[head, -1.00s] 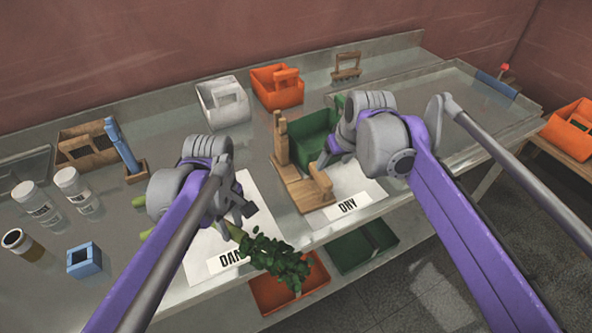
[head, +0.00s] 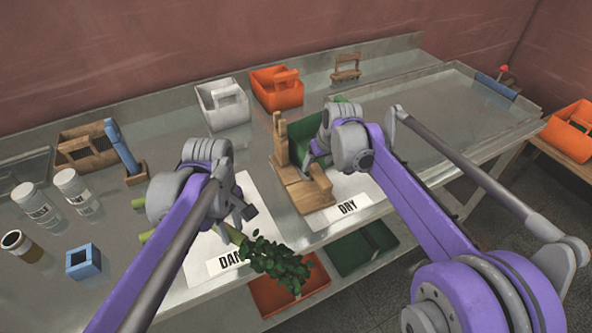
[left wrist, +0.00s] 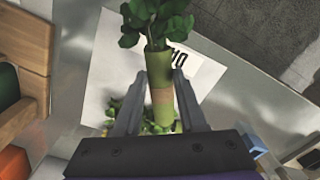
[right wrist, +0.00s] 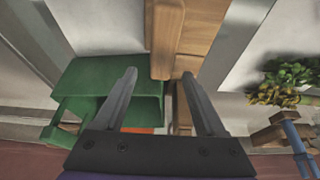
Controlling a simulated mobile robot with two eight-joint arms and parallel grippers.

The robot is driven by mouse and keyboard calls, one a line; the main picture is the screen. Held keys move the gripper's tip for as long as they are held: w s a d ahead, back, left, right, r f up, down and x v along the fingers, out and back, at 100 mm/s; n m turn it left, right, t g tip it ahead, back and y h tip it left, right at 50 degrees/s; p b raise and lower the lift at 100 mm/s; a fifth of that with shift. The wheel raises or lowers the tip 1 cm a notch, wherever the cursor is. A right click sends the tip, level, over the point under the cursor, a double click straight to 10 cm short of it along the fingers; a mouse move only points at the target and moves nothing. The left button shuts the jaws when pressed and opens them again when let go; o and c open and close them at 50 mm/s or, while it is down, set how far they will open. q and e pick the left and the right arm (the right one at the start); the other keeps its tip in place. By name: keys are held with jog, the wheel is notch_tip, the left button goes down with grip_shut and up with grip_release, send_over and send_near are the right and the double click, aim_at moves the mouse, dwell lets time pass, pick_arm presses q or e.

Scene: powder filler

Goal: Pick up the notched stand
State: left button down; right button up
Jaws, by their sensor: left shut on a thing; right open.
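The notched stand (head: 302,191) is wooden, with a flat base, a tall post at the back and a short block at the front. It stands partly on the DRY sheet, and also shows in the right wrist view (right wrist: 205,28). My right gripper (right wrist: 158,76) is open and empty, with the short block's end just beyond its fingertips. In the head view the right gripper (head: 309,163) is beside the stand, partly hidden by its own arm. My left gripper (left wrist: 158,75) is shut on a leafy green stem bunch (left wrist: 160,60), over the sheet marked DAM.
A green crate (right wrist: 115,80) stands close behind the stand. Orange (head: 278,97) and white (head: 223,108) carriers stand at the back. White jars (head: 77,190) and a blue square holder (head: 84,262) are at the left. The bench's right tray (head: 440,110) is clear.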

aim_at(315, 166)
jog(key=x, duration=0.3)
jog(key=shift+w+f, duration=0.15)
jog(key=shift+c, duration=0.3)
grip_shut()
